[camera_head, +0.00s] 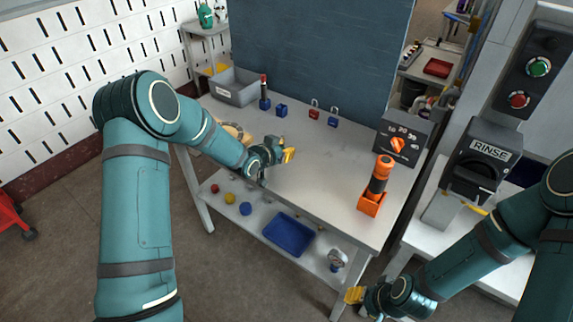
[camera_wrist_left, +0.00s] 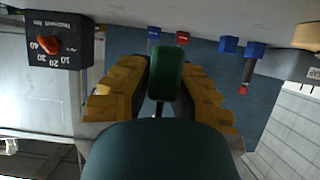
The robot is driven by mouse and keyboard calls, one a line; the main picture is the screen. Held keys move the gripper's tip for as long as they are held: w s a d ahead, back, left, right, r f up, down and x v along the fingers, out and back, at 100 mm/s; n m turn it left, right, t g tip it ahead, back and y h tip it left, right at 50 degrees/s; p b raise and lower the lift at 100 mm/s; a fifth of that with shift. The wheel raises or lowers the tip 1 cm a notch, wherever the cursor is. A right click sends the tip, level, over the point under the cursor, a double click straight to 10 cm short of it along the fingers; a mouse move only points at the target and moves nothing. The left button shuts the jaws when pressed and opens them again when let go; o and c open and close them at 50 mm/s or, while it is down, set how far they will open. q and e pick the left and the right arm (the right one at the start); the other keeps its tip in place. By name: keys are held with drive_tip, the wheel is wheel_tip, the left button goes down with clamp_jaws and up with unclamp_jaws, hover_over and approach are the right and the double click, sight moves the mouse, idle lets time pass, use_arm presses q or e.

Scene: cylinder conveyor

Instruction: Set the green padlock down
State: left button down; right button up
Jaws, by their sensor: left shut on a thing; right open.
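The green padlock (camera_wrist_left: 168,72) is between the yellow fingers of my left gripper (camera_wrist_left: 165,85) in the left wrist view. Its green body faces the camera, and part of a metal shackle shows below it. In the head view my left gripper (camera_head: 287,154) is over the left part of the grey worktable (camera_head: 290,185); I cannot clearly make out the padlock there. Whether the padlock touches the tabletop is unclear. My right gripper (camera_head: 355,295) is open and empty, low beside the front right of the table.
A red padlock (camera_head: 314,114) and a blue padlock (camera_head: 333,121) stand at the table's back. A dial box (camera_head: 402,137) and an orange tool (camera_head: 377,185) are at right. The table's middle is clear.

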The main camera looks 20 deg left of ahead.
sight(284, 171)
use_arm(q)
drive_tip(key=shift+f, duration=3)
drive_tip(key=shift+b, duration=0.3)
drive_tip(key=shift+f, duration=0.2)
drive_tip(key=c, duration=1)
unclamp_jaws()
drive_tip(key=shift+c, duration=0.2)
